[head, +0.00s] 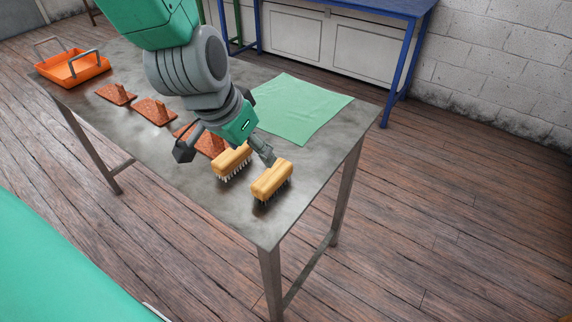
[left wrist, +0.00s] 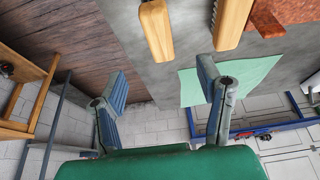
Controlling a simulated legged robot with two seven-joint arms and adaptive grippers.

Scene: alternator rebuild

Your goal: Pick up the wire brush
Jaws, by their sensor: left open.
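Two wire brushes with yellow wooden blocks and bristles facing down stand side by side on the metal table. The nearer brush (head: 272,179) is by the table's near end; it also shows in the left wrist view (left wrist: 157,32). The other brush (head: 233,161) is to its left, partly under my gripper, and shows at the top of the left wrist view (left wrist: 230,20). My left gripper (head: 226,156) is open and empty above the brushes, its fingers (left wrist: 162,78) spread wide. The nearer brush lies beyond the gap between them, apart from both. My right gripper is out of view.
Several rusty brackets (head: 155,112) stand in a row along the metal table (head: 238,205). A green cloth (head: 300,108) lies at its far right side. An orange tray (head: 73,68) with handles is at the far left end. A blue bench (head: 395,60) stands behind.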

